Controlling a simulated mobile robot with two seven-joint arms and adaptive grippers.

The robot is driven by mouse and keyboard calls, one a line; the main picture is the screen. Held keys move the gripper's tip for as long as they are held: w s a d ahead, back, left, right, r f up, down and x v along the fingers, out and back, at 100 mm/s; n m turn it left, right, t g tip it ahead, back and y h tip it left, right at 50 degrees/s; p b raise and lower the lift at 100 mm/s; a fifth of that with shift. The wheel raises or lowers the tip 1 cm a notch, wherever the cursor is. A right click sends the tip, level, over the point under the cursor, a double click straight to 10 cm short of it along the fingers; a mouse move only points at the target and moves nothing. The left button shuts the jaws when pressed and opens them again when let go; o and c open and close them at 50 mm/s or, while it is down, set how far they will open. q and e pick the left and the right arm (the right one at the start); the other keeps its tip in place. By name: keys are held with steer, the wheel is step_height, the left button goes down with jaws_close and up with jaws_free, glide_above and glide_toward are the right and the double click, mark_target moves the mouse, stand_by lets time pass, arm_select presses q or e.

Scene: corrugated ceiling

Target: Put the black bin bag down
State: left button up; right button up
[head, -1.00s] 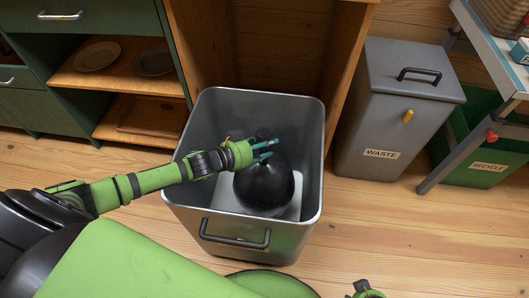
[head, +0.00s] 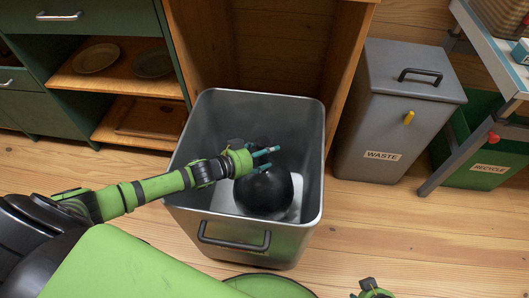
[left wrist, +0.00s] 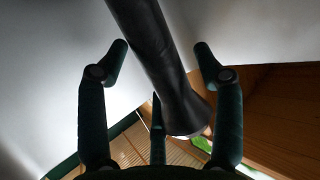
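The black bin bag (head: 264,198) is a round, shiny bundle inside an open grey metal bin (head: 232,252). It appears to sit on the bin's pale floor. My left gripper (head: 265,159) is inside the bin, over the top of the bag, with its fingers spread. In the left wrist view the bag's black neck (left wrist: 165,70) runs between the fingers of my left gripper (left wrist: 161,55), with gaps on both sides. Only a small piece of my right arm's end shows at the bottom edge of the head view; its fingers cannot be made out.
A closed grey bin (head: 392,118) labelled WASTE and a green RECYCLE bin (head: 485,160) stand at the right, by a table (head: 497,60). A wooden frame stands behind the open bin. Green cabinets with plates are at the left. Wooden floor is clear at the front right.

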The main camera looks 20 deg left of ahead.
arm_select(q)
steer(key=shift+r, duration=0.1)
steer(key=p+v, duration=0.3)
steer(key=v, duration=0.9)
steer(key=shift+p, duration=0.3)
arm_select(e)
step_height(320, 180, down, 7)
steer(key=s, duration=0.2)
steer(key=shift+s+d, duration=0.25)
steer(key=shift+s, duration=0.1)
